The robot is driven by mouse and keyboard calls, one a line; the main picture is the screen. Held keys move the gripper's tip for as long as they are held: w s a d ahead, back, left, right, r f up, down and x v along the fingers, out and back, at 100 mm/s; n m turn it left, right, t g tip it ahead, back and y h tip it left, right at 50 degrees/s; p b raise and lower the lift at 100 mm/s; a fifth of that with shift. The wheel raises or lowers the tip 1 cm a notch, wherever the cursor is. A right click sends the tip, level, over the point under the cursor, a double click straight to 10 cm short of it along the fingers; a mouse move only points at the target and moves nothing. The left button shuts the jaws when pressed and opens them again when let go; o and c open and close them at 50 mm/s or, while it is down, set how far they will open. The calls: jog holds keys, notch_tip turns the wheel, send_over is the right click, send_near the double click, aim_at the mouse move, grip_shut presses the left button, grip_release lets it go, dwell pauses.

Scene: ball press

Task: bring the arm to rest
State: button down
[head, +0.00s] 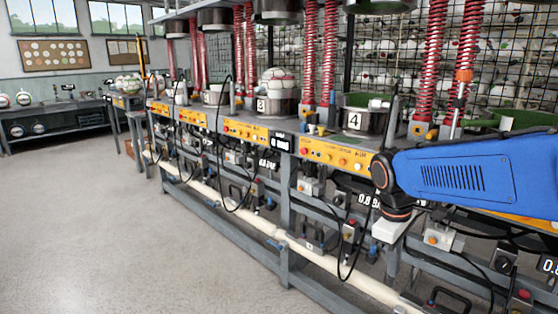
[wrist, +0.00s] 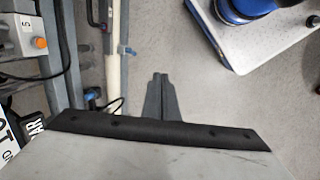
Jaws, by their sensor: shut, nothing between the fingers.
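My arm (head: 465,172) shows as a blue link reaching in from the right in the head view, in front of the press bench. Its dark wrist joint and a pale end piece hang down beside the bench front. The fingers are not clear in that view. In the wrist view my gripper (wrist: 160,82) shows as dark fingers pressed together, with nothing between them. They are over the grey floor, to the right of the bench's frame and pale pipe.
The press bench (head: 290,238) runs along the right, with orange control panels, hoses and red springs above. A ball (head: 277,78) sits at press 3. A pale pipe (head: 330,262) runs low along the bench. Open floor (head: 90,220) lies to the left.

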jog(key=s+d+f+m+t+y, duration=0.1)
jog(key=s+m+t, duration=0.3)
jog(key=s+m, duration=0.4)
jog(key=shift+s+d+f+m+t+y, duration=0.2)
jog(key=shift+s+m+t+y, duration=0.15)
jog(key=shift+s, duration=3.3)
jog(key=shift+w, duration=0.1)
jog(key=w+a+f+n+g+h, duration=0.1)
jog(key=w+f+n+g+h, duration=0.2)
jog(key=w+f+n, duration=0.65)
jog(key=w+a+f+n+g+h, duration=0.15)
jog(key=w+f+g+h, duration=0.4)
jog(key=w, duration=0.85)
jog(key=w+a+f+n+t+h, duration=0.1)
jog(key=w+f+n, duration=0.2)
jog(key=f, duration=0.4)
jog(key=w+a+f+n+t, duration=0.1)
jog(key=w+a+f+n, duration=0.15)
jog(key=f, duration=0.35)
jog(key=d+r+x, duration=0.1)
jog(key=x, duration=1.3)
jog(key=shift+w+d+r, duration=0.15)
jog(key=shift+d+r, duration=0.1)
jog(key=shift+d, duration=0.2)
